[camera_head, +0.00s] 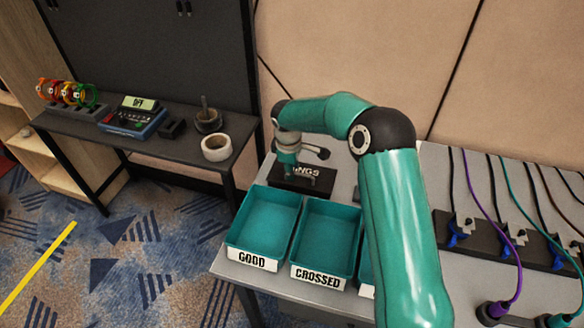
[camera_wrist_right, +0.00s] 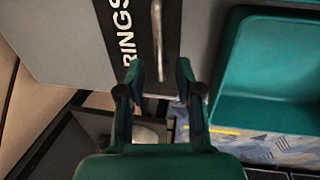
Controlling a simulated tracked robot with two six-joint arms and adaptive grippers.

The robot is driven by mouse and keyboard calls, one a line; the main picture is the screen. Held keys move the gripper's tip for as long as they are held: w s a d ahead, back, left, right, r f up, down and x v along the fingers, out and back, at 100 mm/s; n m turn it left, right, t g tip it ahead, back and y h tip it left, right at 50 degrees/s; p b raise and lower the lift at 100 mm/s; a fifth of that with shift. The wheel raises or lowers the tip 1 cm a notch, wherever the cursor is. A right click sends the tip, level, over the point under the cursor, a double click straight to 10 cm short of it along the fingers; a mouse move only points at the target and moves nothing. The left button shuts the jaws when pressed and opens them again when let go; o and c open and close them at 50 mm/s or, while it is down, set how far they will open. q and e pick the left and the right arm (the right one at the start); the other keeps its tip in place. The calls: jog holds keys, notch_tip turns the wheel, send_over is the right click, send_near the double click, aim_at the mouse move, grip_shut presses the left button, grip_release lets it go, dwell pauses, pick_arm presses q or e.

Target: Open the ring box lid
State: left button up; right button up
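The ring box (camera_head: 316,172) is a low black box with white lettering, partly hidden in the head view behind my right gripper (camera_head: 287,158). In the right wrist view the box (camera_wrist_right: 117,45) shows as a black strip reading "RINGS", and its lid looks closed. A thin pale metal bar (camera_wrist_right: 157,30) runs along it. My right gripper (camera_wrist_right: 160,74) is open, with its two fingers on either side of the bar's near end. I cannot tell whether they touch it. My left gripper is in neither view.
Teal trays marked GOOD (camera_head: 262,222) and CROSSED (camera_head: 324,235) stand in front of the box on the grey table. A black cable rack (camera_head: 470,238) is at the right. A dark side table (camera_head: 180,145) with tape and a meter stands at the left.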

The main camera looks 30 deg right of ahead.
jog(key=shift+f, duration=0.1)
grip_shut()
dwell(0.3)
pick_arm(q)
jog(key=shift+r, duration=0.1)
pick_arm(e)
jog(key=shift+d, duration=0.1)
